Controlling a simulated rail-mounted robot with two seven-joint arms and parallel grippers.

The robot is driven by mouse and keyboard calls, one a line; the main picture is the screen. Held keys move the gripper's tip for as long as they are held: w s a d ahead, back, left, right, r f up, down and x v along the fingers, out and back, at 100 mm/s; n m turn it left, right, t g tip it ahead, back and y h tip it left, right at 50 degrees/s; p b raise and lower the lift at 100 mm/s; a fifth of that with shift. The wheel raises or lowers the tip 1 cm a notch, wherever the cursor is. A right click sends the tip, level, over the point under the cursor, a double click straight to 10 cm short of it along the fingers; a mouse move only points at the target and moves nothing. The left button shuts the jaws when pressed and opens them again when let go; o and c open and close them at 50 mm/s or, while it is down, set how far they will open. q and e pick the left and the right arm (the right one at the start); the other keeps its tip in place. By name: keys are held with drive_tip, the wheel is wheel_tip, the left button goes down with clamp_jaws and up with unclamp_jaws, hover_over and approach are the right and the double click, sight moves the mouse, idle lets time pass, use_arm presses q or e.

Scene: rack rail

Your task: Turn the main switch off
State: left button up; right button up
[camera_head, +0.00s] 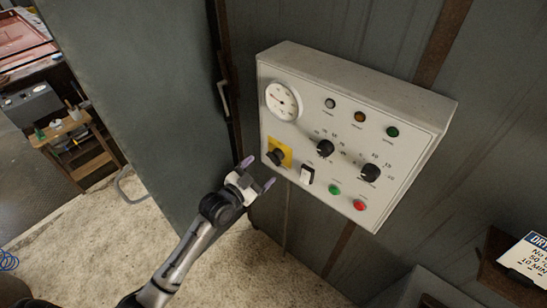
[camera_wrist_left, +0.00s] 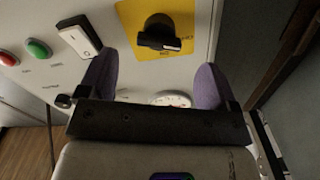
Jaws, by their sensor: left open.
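The main switch appears to be the black rotary knob (camera_head: 276,157) on a yellow plate (camera_head: 286,148), low on the left of the grey control panel (camera_head: 385,105). In the left wrist view the knob (camera_wrist_left: 158,33) stands out from its yellow plate (camera_wrist_left: 128,14), and a pale mark shows on its edge. My left gripper (camera_head: 258,173) is open and empty, just in front of and to the lower left of the knob. Its two purple fingertips (camera_wrist_left: 154,78) are apart, with the knob beyond the gap between them. I see no contact. My right gripper is out of view.
A rocker switch (camera_head: 307,174) sits right beside the yellow plate. A green button (camera_head: 334,189), a red button (camera_head: 359,204) and two black dials (camera_head: 325,148) are farther right. A round gauge (camera_head: 283,101) is above. A grey door (camera_head: 135,90) stands to the left.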

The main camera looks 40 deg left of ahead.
sight(274, 157)
use_arm(q)
drive_tip(key=shift+w+p, duration=0.3)
drive_tip(key=shift+w, duration=3.15)
drive_tip(key=c, duration=0.9)
drive_tip(key=shift+r+n+p, duration=0.1)
drive_tip(key=shift+n+p, duration=0.5)
drive_tip(key=shift+n, duration=0.1)
drive_tip(key=shift+d+n+p, duration=0.1)
drive_tip(key=shift+n+p, duration=0.4)
drive_tip(key=shift+n, duration=1)
drive_tip(key=o, duration=0.9)
